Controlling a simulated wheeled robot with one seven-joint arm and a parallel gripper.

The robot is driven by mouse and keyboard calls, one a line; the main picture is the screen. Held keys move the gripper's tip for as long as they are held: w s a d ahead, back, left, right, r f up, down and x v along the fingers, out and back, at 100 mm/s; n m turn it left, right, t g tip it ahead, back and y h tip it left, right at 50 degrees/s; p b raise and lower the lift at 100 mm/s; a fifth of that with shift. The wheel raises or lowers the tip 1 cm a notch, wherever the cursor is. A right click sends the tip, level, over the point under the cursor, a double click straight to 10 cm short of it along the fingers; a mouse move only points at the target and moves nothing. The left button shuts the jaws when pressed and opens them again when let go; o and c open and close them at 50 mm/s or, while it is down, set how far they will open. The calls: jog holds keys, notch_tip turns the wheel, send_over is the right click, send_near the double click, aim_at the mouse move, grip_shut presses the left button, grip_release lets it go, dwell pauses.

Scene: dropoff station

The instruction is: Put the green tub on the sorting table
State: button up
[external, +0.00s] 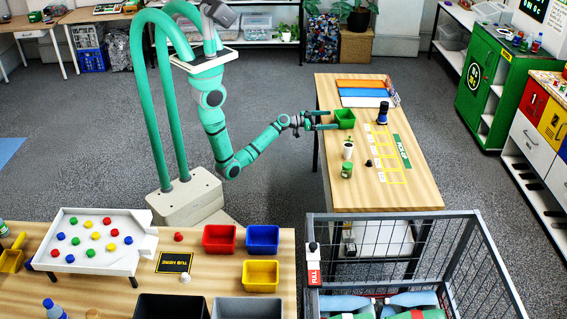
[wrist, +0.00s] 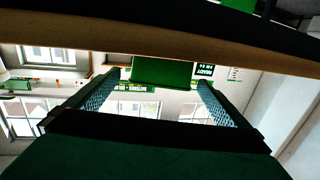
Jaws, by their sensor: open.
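The green tub (external: 345,118) stands on the wooden table marked PICKUP, near its left edge. In the wrist view the tub (wrist: 162,72) shows ahead, between the fingertips. My gripper (external: 330,120) is open and reaches in from the left at the table edge, with its fingertips close to the tub. I cannot tell whether they touch it. The gripper also shows in the wrist view (wrist: 160,84), with nothing held. The wooden table at front left (external: 215,288), probably the sorting table, holds a red tub (external: 219,239), a blue tub (external: 263,239) and a yellow tub (external: 261,276).
A black TUB HERE mat (external: 174,263) lies left of the yellow tub. A white tray of coloured balls (external: 105,265) is further left. A dark bottle (external: 383,113), a potted plant (external: 348,150) and a green jar (external: 346,170) stand near the green tub. A wire cart (external: 490,262) is at front right.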

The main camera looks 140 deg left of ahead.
jog(key=shift+s+d, duration=0.25)
jog(key=shift+d, duration=0.15)
jog(key=shift+s+d, duration=0.1)
jog(key=shift+d, duration=0.05)
jog(key=c, duration=0.4)
jog(key=shift+d, duration=0.1)
jog(key=c, duration=1.5)
jog(key=shift+c, duration=0.2)
